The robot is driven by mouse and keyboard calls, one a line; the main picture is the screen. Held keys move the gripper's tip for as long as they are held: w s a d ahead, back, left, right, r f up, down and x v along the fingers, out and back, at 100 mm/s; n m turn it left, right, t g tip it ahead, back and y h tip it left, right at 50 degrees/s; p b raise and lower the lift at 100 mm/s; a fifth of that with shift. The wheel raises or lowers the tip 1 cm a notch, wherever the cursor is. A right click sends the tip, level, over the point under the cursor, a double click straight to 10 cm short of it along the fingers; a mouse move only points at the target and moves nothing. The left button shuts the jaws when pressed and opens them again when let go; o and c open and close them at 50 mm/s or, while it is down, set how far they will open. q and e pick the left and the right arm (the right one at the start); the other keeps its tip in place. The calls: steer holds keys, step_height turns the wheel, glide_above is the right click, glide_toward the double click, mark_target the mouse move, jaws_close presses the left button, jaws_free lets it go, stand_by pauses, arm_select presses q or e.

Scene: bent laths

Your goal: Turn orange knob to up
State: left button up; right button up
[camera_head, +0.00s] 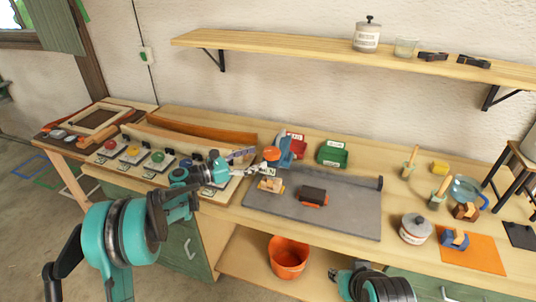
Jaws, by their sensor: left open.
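An orange round knob-like piece (271,153) shows just right of my left gripper, close to a blue upright piece (285,150); its pointing direction is too small to tell. A row of knobs on light plates runs along the left of the bench: a red knob (110,145), a yellow knob (133,150) and a green knob (157,156). My left gripper (240,171) is open above the right end of this row and hides part of it. I cannot tell whether it touches anything. Only part of my right arm shows at the bottom edge.
A grey mat (340,217) bears a dark block with an orange base (313,197). Red (296,140) and green bins (332,153) stand behind it. A wall shelf (300,47) overhangs the bench. An orange bucket (288,257) sits below.

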mark_target(272, 150)
arm_select(q)
steer(key=b+x, duration=0.1)
steer(key=x, duration=0.4)
steer(key=shift+w+d+f, duration=0.1)
steer(key=shift+d, duration=0.2)
steer(key=shift+w+d+b, duration=0.25)
steer(key=shift+d+b, duration=0.05)
steer(key=shift+d, duration=0.15)
steer(key=shift+c, duration=0.3)
steer(key=c, duration=1.1)
